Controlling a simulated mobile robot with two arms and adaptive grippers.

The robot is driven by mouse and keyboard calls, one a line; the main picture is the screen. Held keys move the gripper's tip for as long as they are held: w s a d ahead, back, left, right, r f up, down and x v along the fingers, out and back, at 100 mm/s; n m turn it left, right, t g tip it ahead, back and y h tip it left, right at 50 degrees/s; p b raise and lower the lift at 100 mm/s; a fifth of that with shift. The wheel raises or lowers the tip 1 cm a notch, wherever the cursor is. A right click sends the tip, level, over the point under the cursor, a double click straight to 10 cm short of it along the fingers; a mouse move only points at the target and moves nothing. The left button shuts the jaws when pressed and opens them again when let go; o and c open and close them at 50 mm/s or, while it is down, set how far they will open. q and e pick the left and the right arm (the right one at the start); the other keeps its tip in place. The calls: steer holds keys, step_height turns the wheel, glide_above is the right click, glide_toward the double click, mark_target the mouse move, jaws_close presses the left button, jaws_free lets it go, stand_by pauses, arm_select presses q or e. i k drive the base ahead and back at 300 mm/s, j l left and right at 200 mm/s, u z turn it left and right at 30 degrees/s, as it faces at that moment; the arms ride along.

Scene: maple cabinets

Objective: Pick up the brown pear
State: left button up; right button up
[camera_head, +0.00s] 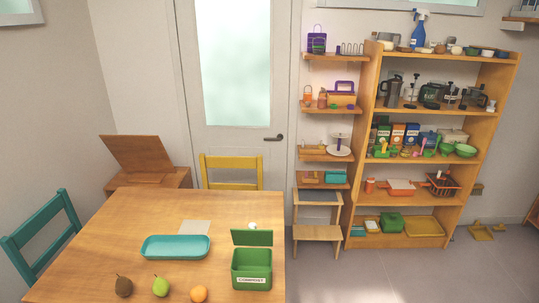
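The brown pear (123,287) stands on the wooden table (110,235) near its front left part, at the bottom of the view. A green pear (160,287) is just to its right, apart from it. An orange fruit (199,294) is further right. Neither of my grippers is in view.
A teal tray (175,248) and a green compost bin (251,268) with its lid raised stand on the table. A teal chair (42,238) is at the left and a yellow chair (231,172) at the back. A filled shelf (360,170) stands at the right. The floor (400,275) before it is clear.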

mark_target(124, 285)
steer(key=u, duration=1)
steer(key=i+l+u, duration=0.15)
steer(key=l+u, duration=0.3)
steer(key=i+l+u, duration=0.1)
steer(key=l+u, duration=0.8)
steer(key=l, duration=0.85)
steer(key=k+l+u, duration=0.1)
steer(key=l, duration=1.25)
steer(key=k+u, duration=0.05)
